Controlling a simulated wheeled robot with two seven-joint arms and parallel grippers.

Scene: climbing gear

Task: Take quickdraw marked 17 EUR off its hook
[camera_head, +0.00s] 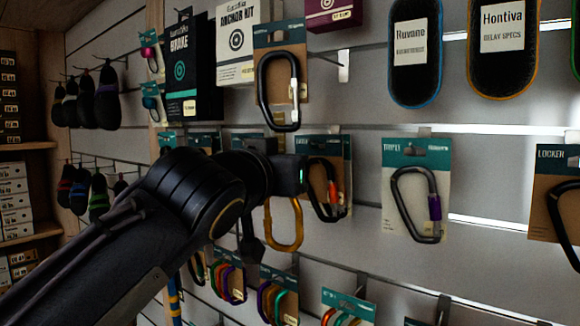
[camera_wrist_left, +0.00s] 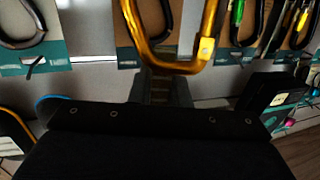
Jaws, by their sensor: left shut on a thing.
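A gold carabiner (camera_head: 285,228) hangs just below the end of my left arm in the head view. In the left wrist view the gold carabiner (camera_wrist_left: 160,50) fills the top middle, directly at my left gripper (camera_wrist_left: 163,88). The gripper is shut on it, though the exact contact is partly hidden by dark fingers. A brown card with another dark carabiner (camera_wrist_left: 168,22) is just behind it. I cannot read a 17 EUR mark on the gold piece or make out a sling. My right gripper is not in view.
A carded black carabiner with a silver gate (camera_head: 293,88) hangs above my wrist. A carabiner with an orange gate (camera_head: 333,190) hangs close to its right, and one with a purple gate (camera_head: 435,208) farther right. Boxes (camera_head: 190,65) hang above. Several multicoloured packs (camera_head: 275,295) hang below.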

